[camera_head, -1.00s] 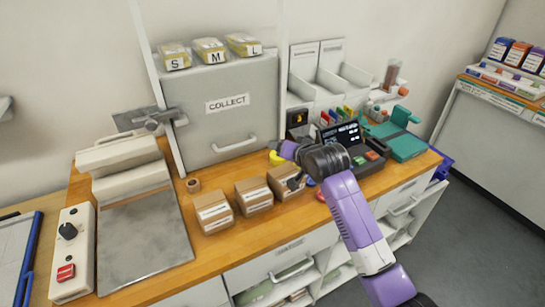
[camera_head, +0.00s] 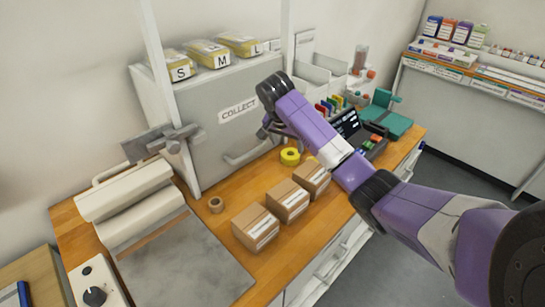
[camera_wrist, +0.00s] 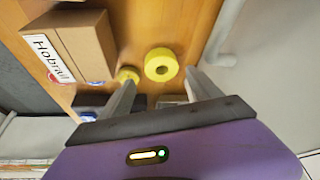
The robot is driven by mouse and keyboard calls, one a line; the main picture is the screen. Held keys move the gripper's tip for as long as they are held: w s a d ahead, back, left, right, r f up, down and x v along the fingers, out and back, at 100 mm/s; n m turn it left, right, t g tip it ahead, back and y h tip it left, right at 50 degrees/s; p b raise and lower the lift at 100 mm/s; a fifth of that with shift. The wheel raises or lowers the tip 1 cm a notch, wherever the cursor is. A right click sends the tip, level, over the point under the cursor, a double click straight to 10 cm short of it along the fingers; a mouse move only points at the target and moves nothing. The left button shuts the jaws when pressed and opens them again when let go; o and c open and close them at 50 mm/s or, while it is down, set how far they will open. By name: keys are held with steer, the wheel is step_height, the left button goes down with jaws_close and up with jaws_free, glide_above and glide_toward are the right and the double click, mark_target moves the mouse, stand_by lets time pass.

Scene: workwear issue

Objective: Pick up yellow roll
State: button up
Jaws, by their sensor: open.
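The yellow roll (camera_head: 290,156) lies flat on the wooden counter, in front of the grey COLLECT cabinet and behind the row of cardboard boxes. In the wrist view the yellow roll (camera_wrist: 160,65) shows its round hole, ahead of and between the finger lines. A second, smaller yellow round thing (camera_wrist: 128,74) sits close to its left there. My gripper (camera_wrist: 158,92) is open and empty, its two grey fingers apart and the roll beyond them. In the head view my gripper (camera_head: 266,132) is partly hidden by my arm, near the cabinet front and above the counter.
Several cardboard boxes (camera_head: 287,200) stand in a row at the counter's front; one box (camera_wrist: 88,45) is close left in the wrist view. A brown tape roll (camera_head: 216,205) lies to the left. The COLLECT cabinet (camera_head: 215,122) stands behind. A teal case (camera_head: 388,122) is at right.

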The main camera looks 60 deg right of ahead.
mark_target(290, 153)
steer(key=shift+p+x, duration=0.85)
steer(key=shift+x, duration=2.95)
steer(key=shift+d, duration=0.1)
steer(key=shift+c, duration=0.2)
steer(key=c, duration=1.1)
